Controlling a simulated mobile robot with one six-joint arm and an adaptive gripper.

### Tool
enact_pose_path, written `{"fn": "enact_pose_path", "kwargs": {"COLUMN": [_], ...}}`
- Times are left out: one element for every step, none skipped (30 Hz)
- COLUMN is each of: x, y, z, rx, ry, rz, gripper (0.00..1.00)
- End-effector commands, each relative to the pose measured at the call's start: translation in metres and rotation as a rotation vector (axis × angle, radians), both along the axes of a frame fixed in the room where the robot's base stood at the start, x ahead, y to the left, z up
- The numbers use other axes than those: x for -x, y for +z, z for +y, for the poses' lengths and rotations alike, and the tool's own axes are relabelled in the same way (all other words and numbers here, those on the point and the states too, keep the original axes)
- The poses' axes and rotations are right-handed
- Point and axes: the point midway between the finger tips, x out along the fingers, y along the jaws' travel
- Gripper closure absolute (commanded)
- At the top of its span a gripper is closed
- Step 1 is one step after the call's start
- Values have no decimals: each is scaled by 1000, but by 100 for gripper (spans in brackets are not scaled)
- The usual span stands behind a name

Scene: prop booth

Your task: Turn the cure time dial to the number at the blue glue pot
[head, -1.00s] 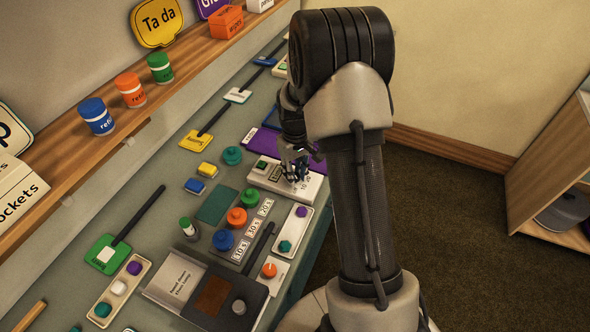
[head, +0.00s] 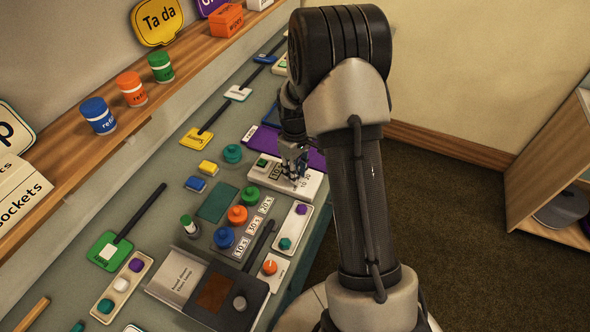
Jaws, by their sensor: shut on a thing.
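A white box (head: 313,186) on the bench bears a green button, a small dark display (head: 277,171) and printed numbers by the dial. My gripper (head: 293,172) points down at this box, shut on the dial, which its fingers mostly hide. The dial's pointer and setting cannot be made out. The blue glue pot (head: 224,238) stands nearer, left of the box, with a number card (head: 241,248) beside it that seems to read 10 s. The orange pot (head: 237,215) and green pot (head: 250,195) stand behind it, each with its own card.
A white panel (head: 293,228) with coloured knobs and a dark device (head: 219,299) lie nearer on the bench. Paint-like jars (head: 133,88) stand on the wooden shelf. Open floor lies right of the bench.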

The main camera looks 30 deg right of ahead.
Motion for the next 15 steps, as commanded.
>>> {"fn": "enact_pose_path", "kwargs": {"x": [0, 0, 0, 0, 0, 0, 0, 0, 0, 0, 0, 0, 0, 0, 0], "y": [0, 0, 0, 0, 0, 0, 0, 0, 0, 0, 0, 0, 0, 0, 0], "z": [0, 0, 0, 0, 0, 0, 0, 0, 0, 0, 0, 0, 0, 0, 0], "rx": [0, 0, 0, 0, 0, 0, 0, 0, 0, 0, 0, 0, 0, 0, 0], "ry": [0, 0, -1, -1, -1, -1, -1, -1, -1, -1, -1, -1, -1, -1, -1], "rz": [-1, -1, -1, -1, -1, -1, -1, -1, -1, -1, -1, 0, 0, 0, 0], "gripper": [100, 100, 74, 72, 70, 68, 66, 64, 61, 59, 57, 55, 55, 55, 55]}}
